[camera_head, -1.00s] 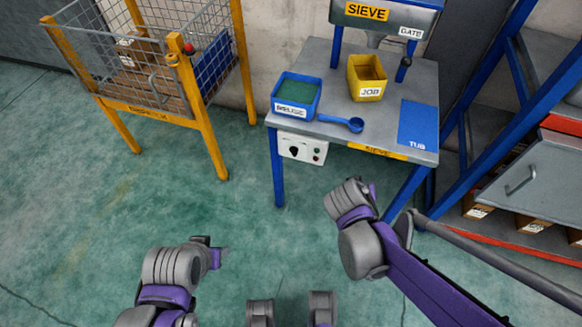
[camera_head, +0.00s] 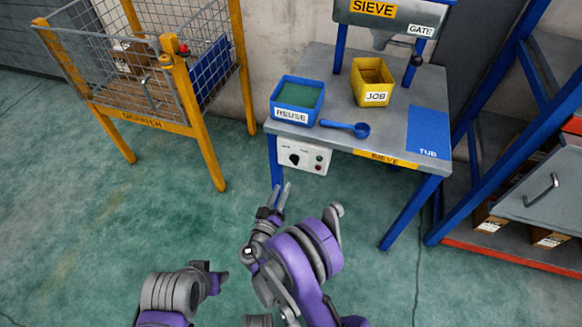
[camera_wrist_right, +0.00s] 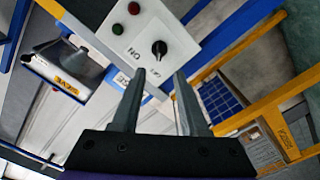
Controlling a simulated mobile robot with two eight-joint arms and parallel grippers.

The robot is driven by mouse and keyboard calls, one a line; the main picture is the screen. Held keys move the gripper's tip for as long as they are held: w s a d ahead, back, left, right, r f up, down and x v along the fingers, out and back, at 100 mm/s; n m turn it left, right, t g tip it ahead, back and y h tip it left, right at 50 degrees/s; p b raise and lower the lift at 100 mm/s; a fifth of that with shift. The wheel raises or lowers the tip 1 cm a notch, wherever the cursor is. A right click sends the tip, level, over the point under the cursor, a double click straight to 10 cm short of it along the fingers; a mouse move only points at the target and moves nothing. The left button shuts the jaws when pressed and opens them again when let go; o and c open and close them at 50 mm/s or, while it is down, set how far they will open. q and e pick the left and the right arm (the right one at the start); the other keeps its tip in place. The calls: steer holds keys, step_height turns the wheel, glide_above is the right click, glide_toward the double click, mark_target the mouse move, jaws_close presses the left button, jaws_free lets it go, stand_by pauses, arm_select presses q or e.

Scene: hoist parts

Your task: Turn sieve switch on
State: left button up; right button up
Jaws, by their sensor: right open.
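The sieve switch is a black rotary knob (camera_head: 294,159) on a white control box (camera_head: 315,169) under the front left edge of the sieve table (camera_head: 345,142). The box also carries a red and a green button. In the right wrist view the knob (camera_wrist_right: 159,47) is just beyond the fingertips, with "ON" lettering on the box to its left. My right gripper (camera_head: 279,187) is open and empty, below and in front of the box, apart from the knob; its fingers (camera_wrist_right: 158,75) show in the wrist view. My left arm is at bottom; its fingers cannot be made out.
On the table are a blue REUSE bin (camera_head: 297,101), a blue scoop (camera_head: 347,128), a yellow JOB bin (camera_head: 372,83) and a blue TUB mat (camera_head: 428,131). A yellow-framed cage (camera_head: 179,92) stands left and a blue rack (camera_head: 484,130) right. The floor in front is clear.

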mark_target(293, 163)
steer(key=x, duration=1)
steer(key=shift+w+d+b, duration=0.15)
steer(key=shift+w+b, duration=0.1)
steer(key=shift+b, duration=0.15)
jaws_close()
